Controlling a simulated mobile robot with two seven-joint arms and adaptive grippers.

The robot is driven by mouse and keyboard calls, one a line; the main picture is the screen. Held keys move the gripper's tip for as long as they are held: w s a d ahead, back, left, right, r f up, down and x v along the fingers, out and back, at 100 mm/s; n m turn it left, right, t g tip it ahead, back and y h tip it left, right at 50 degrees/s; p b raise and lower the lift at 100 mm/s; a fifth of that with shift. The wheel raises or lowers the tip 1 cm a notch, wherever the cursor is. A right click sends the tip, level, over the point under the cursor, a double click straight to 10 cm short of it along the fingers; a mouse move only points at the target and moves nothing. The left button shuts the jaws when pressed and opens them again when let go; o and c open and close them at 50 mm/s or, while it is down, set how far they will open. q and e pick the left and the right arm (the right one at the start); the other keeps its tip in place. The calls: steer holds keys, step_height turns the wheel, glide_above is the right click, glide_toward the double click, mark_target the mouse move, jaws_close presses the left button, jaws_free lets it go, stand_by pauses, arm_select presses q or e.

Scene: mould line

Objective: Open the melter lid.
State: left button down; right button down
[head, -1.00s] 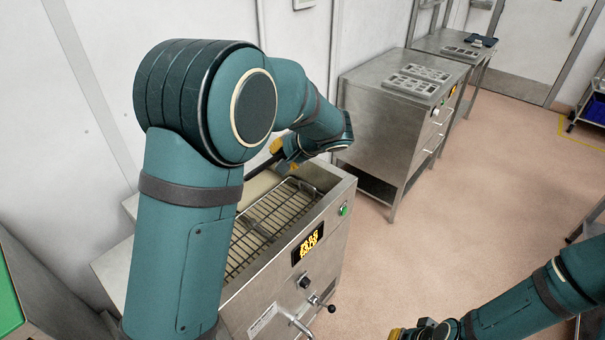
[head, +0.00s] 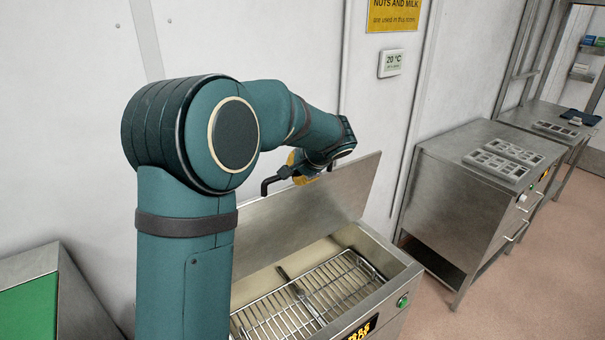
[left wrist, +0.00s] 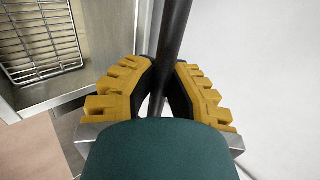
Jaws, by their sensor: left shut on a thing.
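The melter (head: 385,294) is a steel box with a wire rack (head: 318,296) in its open top. Its steel lid (head: 300,222) stands raised at the back, near upright, close to the wall. My left gripper (head: 296,172) is at the lid's upper edge, partly hidden by its own wrist. In the left wrist view its yellow-padded fingers (left wrist: 160,92) are shut on the dark bar of the lid handle (left wrist: 174,40). The handle's bent black end (head: 270,184) shows left of the gripper in the head view. My right gripper is out of view.
A steel cabinet (head: 440,215) with mould trays (head: 497,164) on top stands to the right, with a gap of floor before it. The white wall (head: 290,45) is close behind the lid. A green-topped surface (head: 30,305) is at the lower left.

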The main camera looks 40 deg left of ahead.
arm_select(q)
steer(key=shift+w+a+r, duration=0.25)
steer(key=shift+a+r, duration=0.05)
steer(key=shift+a, duration=0.1)
steer(key=c, duration=1)
jaws_free()
steer(key=shift+o, duration=0.3)
steer(key=shift+s+d, duration=0.1)
steer(key=shift+d, duration=0.05)
steer(key=v, duration=1.2)
